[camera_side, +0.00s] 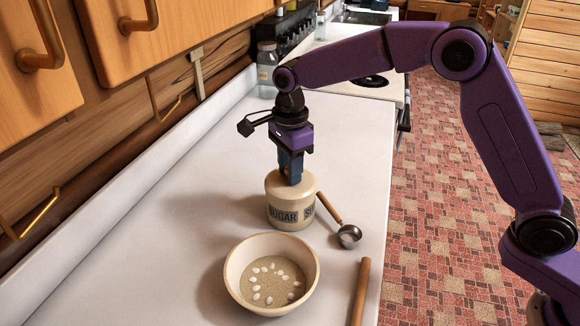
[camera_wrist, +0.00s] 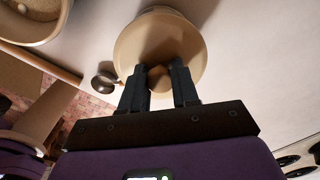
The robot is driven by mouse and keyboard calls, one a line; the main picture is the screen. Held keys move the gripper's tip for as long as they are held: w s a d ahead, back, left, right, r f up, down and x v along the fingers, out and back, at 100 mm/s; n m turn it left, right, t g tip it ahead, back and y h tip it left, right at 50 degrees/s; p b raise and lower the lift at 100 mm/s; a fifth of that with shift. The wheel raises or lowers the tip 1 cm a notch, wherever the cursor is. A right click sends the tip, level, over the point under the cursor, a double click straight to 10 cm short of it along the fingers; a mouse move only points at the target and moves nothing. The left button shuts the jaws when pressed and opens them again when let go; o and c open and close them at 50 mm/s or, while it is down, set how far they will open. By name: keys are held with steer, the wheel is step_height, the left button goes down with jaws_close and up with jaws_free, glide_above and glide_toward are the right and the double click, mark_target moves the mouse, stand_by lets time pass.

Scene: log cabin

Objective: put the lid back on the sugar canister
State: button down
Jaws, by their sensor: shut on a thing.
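The sugar canister (camera_side: 291,211) is cream-coloured with a dark SUGAR label and stands upright on the white counter. Its lid (camera_side: 276,181) sits at the canister's top; whether it is fully seated I cannot tell. In the wrist view the round tan lid (camera_wrist: 135,48) fills the top middle and covers most of the canister. My gripper (camera_side: 291,178) points straight down over the canister, with its fingers shut on the lid. In the wrist view my gripper (camera_wrist: 160,72) has both fingertips at the lid's middle. The part between the fingertips is mostly hidden.
A cream bowl (camera_side: 236,284) with several white pieces stands in front of the canister. A scoop (camera_side: 349,236) with a wooden handle lies close at its right. A wooden stick (camera_side: 361,292) lies near the counter's right edge. The counter left of the canister is clear.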

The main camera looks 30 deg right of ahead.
steer(key=shift+c, duration=1.4)
jaws_free()
steer(key=shift+r, duration=0.15)
steer(key=shift+r, duration=3.4)
jaws_close()
